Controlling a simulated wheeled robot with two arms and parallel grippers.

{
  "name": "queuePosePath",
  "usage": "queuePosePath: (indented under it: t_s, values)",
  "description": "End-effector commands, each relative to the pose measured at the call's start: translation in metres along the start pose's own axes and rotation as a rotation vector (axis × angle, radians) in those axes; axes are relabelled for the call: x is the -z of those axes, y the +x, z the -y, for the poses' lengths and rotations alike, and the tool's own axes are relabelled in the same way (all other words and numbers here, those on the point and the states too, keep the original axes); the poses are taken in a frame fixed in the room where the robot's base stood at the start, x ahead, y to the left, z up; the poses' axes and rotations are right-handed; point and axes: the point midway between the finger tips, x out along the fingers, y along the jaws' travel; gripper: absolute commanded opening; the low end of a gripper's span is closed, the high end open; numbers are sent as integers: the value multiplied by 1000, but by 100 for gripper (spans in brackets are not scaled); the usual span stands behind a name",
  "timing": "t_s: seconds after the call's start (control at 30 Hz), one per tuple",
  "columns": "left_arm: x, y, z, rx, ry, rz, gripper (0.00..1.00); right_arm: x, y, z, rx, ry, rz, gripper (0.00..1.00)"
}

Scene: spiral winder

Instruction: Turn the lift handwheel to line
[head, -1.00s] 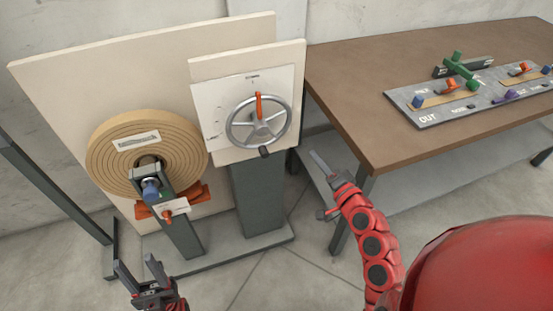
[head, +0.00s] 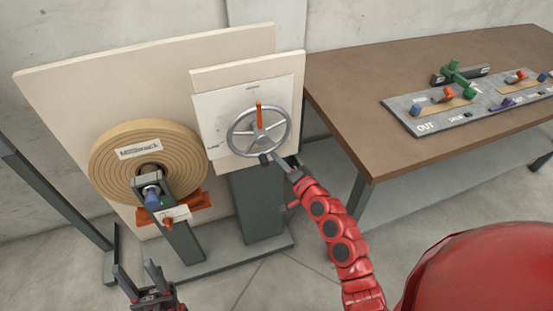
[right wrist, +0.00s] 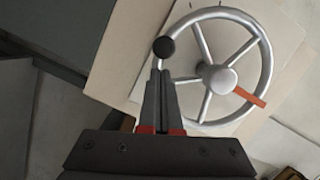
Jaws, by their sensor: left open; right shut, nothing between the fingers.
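The lift handwheel (head: 285,119) is a silver spoked wheel on a pale panel. Its orange pointer (head: 259,112) points up in the head view, and the dark knob (head: 264,158) is at the bottom of the rim. My right gripper (head: 283,162) is shut and empty, just right of the knob. In the right wrist view its closed fingers (right wrist: 160,74) end close to the round black knob (right wrist: 163,47); I cannot tell whether they touch. The handwheel rim (right wrist: 266,60) fills the upper right there. My left gripper (head: 137,274) is open and empty, low at the left.
A tan spiral roll (head: 110,165) with a blue knob (head: 152,197) stands left of the handwheel. A brown table (head: 350,90) on the right bears a grey control board (head: 425,118) with coloured handles. Floor is clear between stand and table.

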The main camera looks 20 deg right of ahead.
Motion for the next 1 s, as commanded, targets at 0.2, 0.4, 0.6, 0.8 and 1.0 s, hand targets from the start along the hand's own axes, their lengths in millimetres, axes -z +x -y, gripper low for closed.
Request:
queuePosePath:
  t_s: [0.2,0.4,0.6,0.8,1.0]
  values:
    - [0,2,0,0,0,0,50,-7,2,0,0,-1,1,0]
    - [0,2,0,0,0,0,50,-7,1,0,0,-1,1,0]
    - [0,0,0,0,0,0,50,-8,2,-1,3,12,0,0]
    - [0,-2,0,0,0,0,50,-11,2,-1,13,54,-1,0]
    - [-1,-4,0,0,0,0,50,-14,3,-1,19,80,-1,0]
